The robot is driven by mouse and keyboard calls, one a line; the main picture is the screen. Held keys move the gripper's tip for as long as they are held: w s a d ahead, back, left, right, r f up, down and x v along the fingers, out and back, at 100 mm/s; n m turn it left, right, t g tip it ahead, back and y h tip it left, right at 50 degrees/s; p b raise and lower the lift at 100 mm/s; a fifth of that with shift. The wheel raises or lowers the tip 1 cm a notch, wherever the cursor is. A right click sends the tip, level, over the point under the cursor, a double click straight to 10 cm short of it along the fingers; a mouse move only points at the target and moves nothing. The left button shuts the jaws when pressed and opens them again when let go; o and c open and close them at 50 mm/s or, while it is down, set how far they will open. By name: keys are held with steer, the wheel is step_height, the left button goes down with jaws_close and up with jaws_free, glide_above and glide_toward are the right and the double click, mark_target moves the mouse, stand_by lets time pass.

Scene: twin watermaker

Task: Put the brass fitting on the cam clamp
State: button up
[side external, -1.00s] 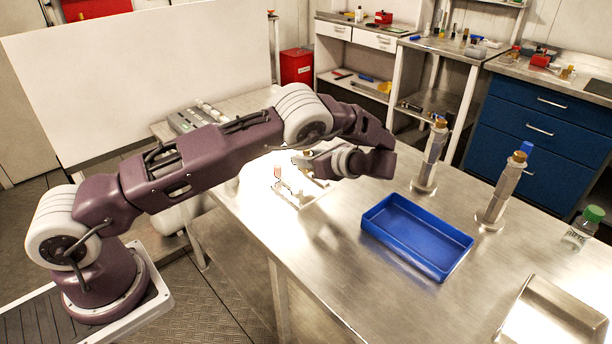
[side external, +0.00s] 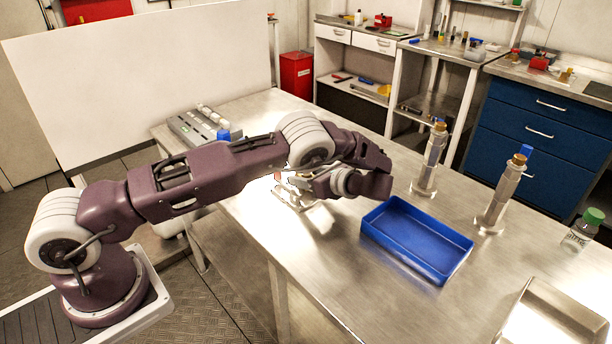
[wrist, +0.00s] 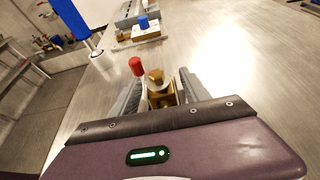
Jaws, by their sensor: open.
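A brass fitting (wrist: 157,90) with a knobbed top stands between my two fingers in the wrist view. My gripper (wrist: 160,88) is open, with one grey finger on either side of the fitting; contact cannot be made out. A red-tipped upright part (wrist: 136,66), apparently the handle of the cam clamp, stands just beyond the fitting. In the side view the red tip (side external: 278,176) shows at the left of the metal clamp (side external: 290,198) on the table. My gripper (side external: 308,186) is low over this clamp, and my wrist partly hides it. The fitting's seating is hidden.
A blue tray (side external: 418,240) lies right of my wrist. Two upright metal columns (side external: 428,165) (side external: 500,195) stand beyond it. A grey rack (side external: 190,128) is at the back left. A green-capped jar (side external: 583,230) and metal tray (side external: 550,318) are at the right. The front table is clear.

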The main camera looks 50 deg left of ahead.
steer(key=v, duration=1.2)
steer(key=shift+r, duration=0.2)
steer(key=s+a+r+n+h, duration=0.1)
steer(key=s+r+n+h, duration=0.4)
steer(key=r, duration=0.4)
steer(key=s+a+r+n+h, duration=0.2)
steer(key=s+r+n+h, duration=0.15)
steer(key=s+r, duration=0.45)
steer(key=s+d+r+n+t+h, duration=0.1)
steer(key=s+d+n+t, duration=0.1)
steer(key=s, duration=0.5)
steer(key=s+d+r+n+t+h, duration=0.1)
steer(key=s+d+n+h, duration=0.1)
steer(key=s+n, duration=0.2)
steer(key=s+d+r+n+t+h, duration=0.1)
steer(key=s+d+n+t+h, duration=0.1)
steer(key=s, duration=0.9)
steer(key=shift+r+n+t, duration=0.15)
steer(key=shift+n+t, duration=0.15)
steer(key=shift+n, duration=0.45)
